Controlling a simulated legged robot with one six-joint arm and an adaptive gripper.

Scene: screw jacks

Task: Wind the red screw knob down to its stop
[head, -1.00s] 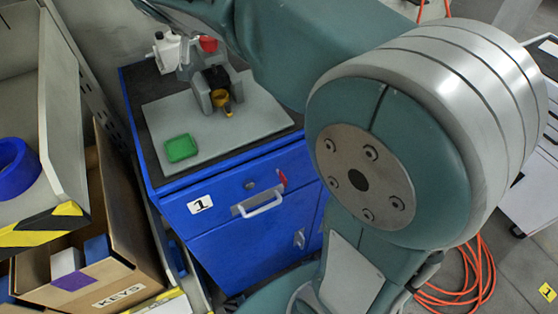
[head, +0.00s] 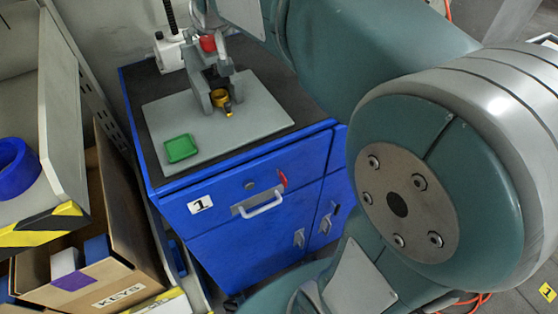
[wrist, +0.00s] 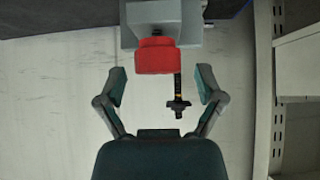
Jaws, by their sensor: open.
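The red screw knob (head: 208,43) sits on top of a grey jack frame (head: 197,78) on a light plate on the blue cabinet. In the wrist view the knob (wrist: 155,57) is at the upper middle, against a grey block (wrist: 165,22). My gripper (wrist: 161,84) is open, with one finger on each side below the knob in the picture. The knob is not between the fingertips, and I see no contact. In the head view my arm's end comes in at the top, close above the knob, and its fingers are hard to make out.
A yellow ring-shaped part (head: 219,98) is in the jack's opening. A green tray (head: 181,148) lies on the plate (head: 255,110). A white unit with a dark threaded post (head: 170,52) stands behind left. Shelving and a box marked KEYS (head: 105,270) are at left.

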